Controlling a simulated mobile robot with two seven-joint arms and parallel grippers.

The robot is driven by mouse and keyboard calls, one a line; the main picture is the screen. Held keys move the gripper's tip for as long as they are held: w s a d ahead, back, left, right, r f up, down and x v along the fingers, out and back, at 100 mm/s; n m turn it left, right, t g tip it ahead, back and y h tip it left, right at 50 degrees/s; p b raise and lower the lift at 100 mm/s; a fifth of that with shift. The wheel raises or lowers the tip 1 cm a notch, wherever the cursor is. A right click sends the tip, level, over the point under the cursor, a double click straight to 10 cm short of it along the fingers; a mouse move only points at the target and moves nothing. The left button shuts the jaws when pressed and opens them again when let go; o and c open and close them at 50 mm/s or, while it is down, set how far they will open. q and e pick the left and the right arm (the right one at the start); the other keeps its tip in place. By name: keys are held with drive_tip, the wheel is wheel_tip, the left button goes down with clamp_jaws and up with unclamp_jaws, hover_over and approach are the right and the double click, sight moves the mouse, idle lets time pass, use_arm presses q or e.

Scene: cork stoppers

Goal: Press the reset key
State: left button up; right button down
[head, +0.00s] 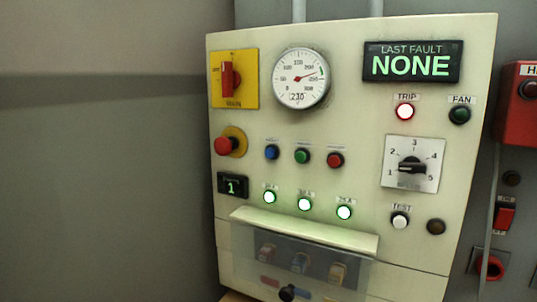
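A cream control panel (355,180) stands upright in the head view. A row of three push buttons, blue (272,152), green (302,156) and red (335,160), sits in its middle; their labels are too small to read. A white button (400,221) labelled TEST is at lower right, with a dark brown round button or lamp (436,227) beside it. I cannot read the word reset on any key. The TRIP lamp (405,112) is lit red-white. The LAST FAULT display (412,63) reads NONE. Neither gripper is in view.
A red mushroom button (228,145), a red rotary switch (230,79), a gauge (301,78) and a selector dial (412,166) project from the panel. A clear cover (300,262) fronts several breakers. A red box (521,110) stands at right. The grey wall at left is bare.

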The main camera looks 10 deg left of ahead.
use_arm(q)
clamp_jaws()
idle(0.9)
